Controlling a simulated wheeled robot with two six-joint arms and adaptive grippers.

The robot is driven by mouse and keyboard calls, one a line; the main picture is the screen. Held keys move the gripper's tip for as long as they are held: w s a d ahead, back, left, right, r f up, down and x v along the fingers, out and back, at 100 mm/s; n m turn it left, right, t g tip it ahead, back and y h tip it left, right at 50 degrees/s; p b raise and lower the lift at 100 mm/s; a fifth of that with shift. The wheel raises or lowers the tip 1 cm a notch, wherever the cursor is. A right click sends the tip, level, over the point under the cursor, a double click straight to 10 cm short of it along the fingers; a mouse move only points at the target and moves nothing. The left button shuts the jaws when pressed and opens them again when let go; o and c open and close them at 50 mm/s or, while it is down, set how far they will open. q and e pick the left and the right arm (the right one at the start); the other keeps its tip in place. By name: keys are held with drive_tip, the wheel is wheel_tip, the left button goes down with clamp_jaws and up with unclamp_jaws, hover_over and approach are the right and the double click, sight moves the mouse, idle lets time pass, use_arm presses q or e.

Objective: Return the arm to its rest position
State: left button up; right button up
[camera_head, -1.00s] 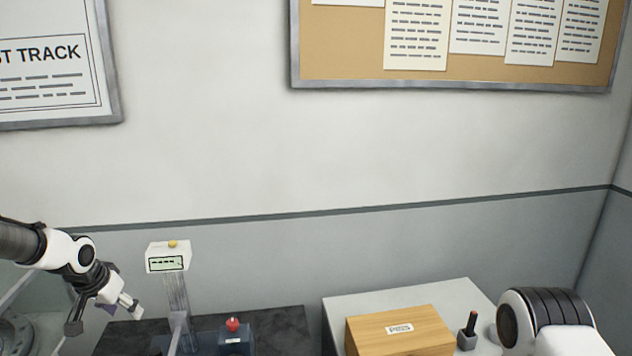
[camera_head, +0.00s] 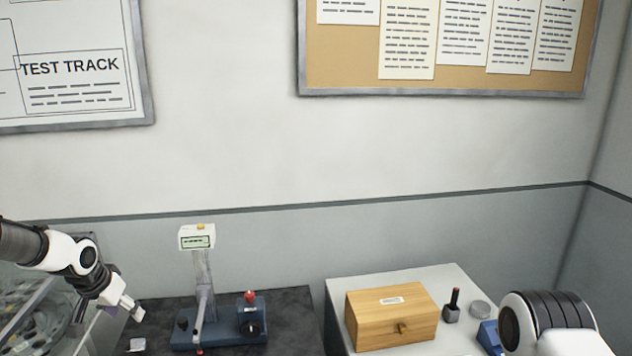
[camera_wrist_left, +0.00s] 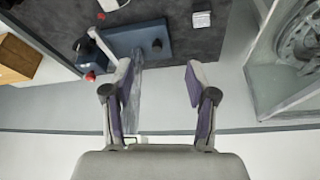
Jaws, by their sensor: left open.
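My left arm comes in from the left in the head view. Its gripper (camera_head: 128,308) hangs in the air in front of the wall, left of the blue instrument with a display. In the left wrist view the left gripper (camera_wrist_left: 160,88) has its two fingers spread apart, with nothing held between them. The instrument's post and blue base lie beyond the fingers, apart from them as far as I can see. A white arm part of mine shows at the lower right of the head view; the right gripper is out of the frame.
The blue instrument (camera_head: 222,338) stands on a dark bench top (camera_head: 288,308). A wooden box (camera_head: 375,320), a small dark bottle (camera_head: 453,306) and a blue item (camera_head: 491,336) are on a light table (camera_head: 345,285) to the right. A glass-walled case (camera_head: 28,300) is at the left.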

use_arm(q)
drive_tip(key=s+d+f+m+g+b, duration=0.15)
drive_tip(key=s+d+f, duration=0.35)
drive_tip(key=f, duration=0.5)
drive_tip(key=s+d+f+g+b, duration=0.35)
drive_tip(key=s+f, duration=0.35)
drive_tip(key=f, duration=0.3)
drive_tip(key=s+d+f+m+g+b, duration=0.15)
drive_tip(key=s+d+f, duration=0.4)
drive_tip(key=f, duration=0.55)
drive_tip(key=s+d+f+n+t+b, duration=0.1)
drive_tip(key=s+d+f+b, duration=0.1)
drive_tip(key=s, duration=0.7)
drive_tip(key=s+d+f+n+t+b, duration=0.1)
drive_tip(key=s+d+f, duration=0.3)
drive_tip(key=s, duration=0.6)
drive_tip(key=shift+d+f+n+b, duration=0.3)
drive_tip(key=shift+f+n+b, duration=0.15)
drive_tip(key=shift+n, duration=0.35)
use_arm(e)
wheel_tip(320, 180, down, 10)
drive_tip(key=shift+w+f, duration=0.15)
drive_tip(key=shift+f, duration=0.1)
use_arm(q)
drive_tip(key=shift+s, duration=0.1)
